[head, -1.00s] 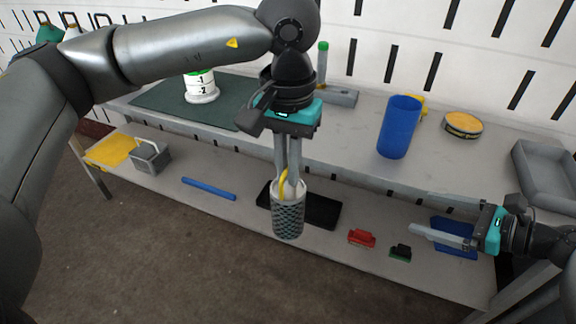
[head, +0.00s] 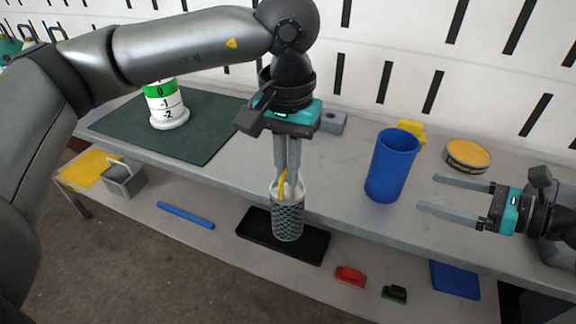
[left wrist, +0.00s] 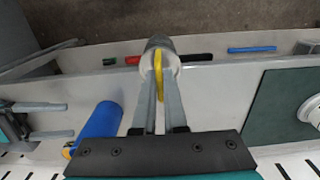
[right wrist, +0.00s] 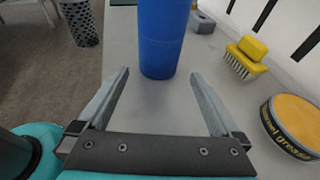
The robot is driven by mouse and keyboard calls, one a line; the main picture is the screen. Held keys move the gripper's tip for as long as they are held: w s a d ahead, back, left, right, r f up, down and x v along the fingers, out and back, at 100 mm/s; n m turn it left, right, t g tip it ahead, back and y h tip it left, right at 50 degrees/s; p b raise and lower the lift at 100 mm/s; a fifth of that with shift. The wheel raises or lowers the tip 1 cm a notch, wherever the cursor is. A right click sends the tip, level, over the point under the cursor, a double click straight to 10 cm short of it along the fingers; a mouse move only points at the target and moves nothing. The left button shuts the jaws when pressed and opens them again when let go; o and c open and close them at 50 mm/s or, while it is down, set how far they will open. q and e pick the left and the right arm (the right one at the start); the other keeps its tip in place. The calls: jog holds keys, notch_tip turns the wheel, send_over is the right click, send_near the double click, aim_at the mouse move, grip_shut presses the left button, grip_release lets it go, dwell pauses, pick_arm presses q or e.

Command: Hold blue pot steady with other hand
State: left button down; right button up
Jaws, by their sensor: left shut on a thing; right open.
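The blue pot (head: 391,166) stands upright on the grey table top, right of centre in the head view. My right gripper (head: 428,193) is open and empty, to the right of the pot with its fingers pointing at it. In the right wrist view the pot (right wrist: 163,40) stands just beyond the gap between the open fingers, apart from them. My left gripper (head: 287,178) is shut on a grey patterned cylinder (head: 288,217) with a yellow strip (head: 282,183) at its mouth. It holds the cylinder in front of the table edge, left of the pot.
Behind the pot is a yellow brush (right wrist: 245,55); a round yellow-topped tin (head: 467,156) stands to its right. A white-and-green marked cylinder (head: 165,105) stands on a dark green mat (head: 215,130). The lower shelf holds a black tray (head: 260,236), a red item (head: 350,276) and a blue bar (head: 185,215).

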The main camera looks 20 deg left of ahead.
aim_at(391, 181)
pick_arm(q)
notch_tip(391, 181, down, 4)
jog(key=b, duration=0.3)
jog(key=shift+s+r+b, duration=0.1)
jog(key=shift+r+b, duration=0.1)
jog(key=shift+b, duration=0.1)
pick_arm(e)
jog(key=x, duration=0.5)
jog(key=shift+f, duration=0.15)
pick_arm(q)
jog(key=shift+r+p, duration=0.55)
jog(key=shift+p, duration=0.05)
pick_arm(e)
jog(key=x, duration=0.3)
jog(key=shift+a+r, duration=0.2)
jog(key=shift+r, duration=0.05)
pick_arm(q)
jog(key=shift+r, duration=0.1)
pick_arm(e)
jog(key=shift+w+a+f, duration=0.25)
jog(key=shift+a+f, duration=0.1)
jog(key=shift+a, duration=0.3)
jog(key=shift+c, duration=0.4)
jog(key=c, duration=1.2)
